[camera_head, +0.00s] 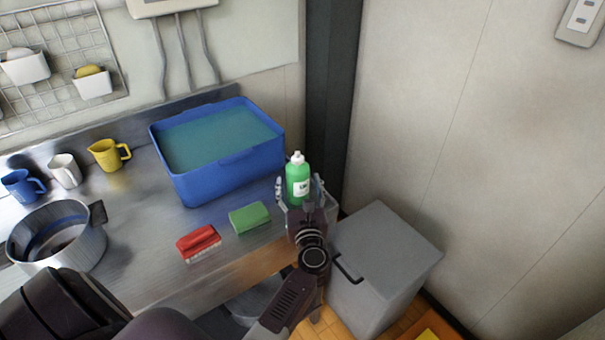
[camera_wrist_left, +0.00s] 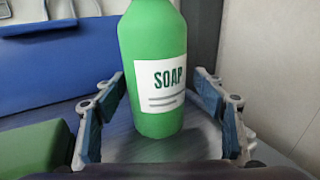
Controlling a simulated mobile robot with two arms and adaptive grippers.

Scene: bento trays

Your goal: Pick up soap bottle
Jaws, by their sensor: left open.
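The green soap bottle (camera_head: 299,180) with a white cap and a white label stands upright at the right end of the metal counter. My left gripper (camera_head: 300,187) is open, with one finger on each side of the bottle. In the left wrist view the bottle (camera_wrist_left: 152,55) stands between the spread fingers of the gripper (camera_wrist_left: 158,84), with a gap visible on both sides. The label reads SOAP. The bottle's top is cut off in that view. My right gripper is not in view.
A blue basin of water (camera_head: 195,186) stands left of the bottle. A green sponge (camera_head: 250,217) and a red brush (camera_head: 197,241) lie nearer the front edge. A pot (camera_head: 85,243) and several jugs stand at left. A grey bin (camera_head: 383,262) stands right of the counter.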

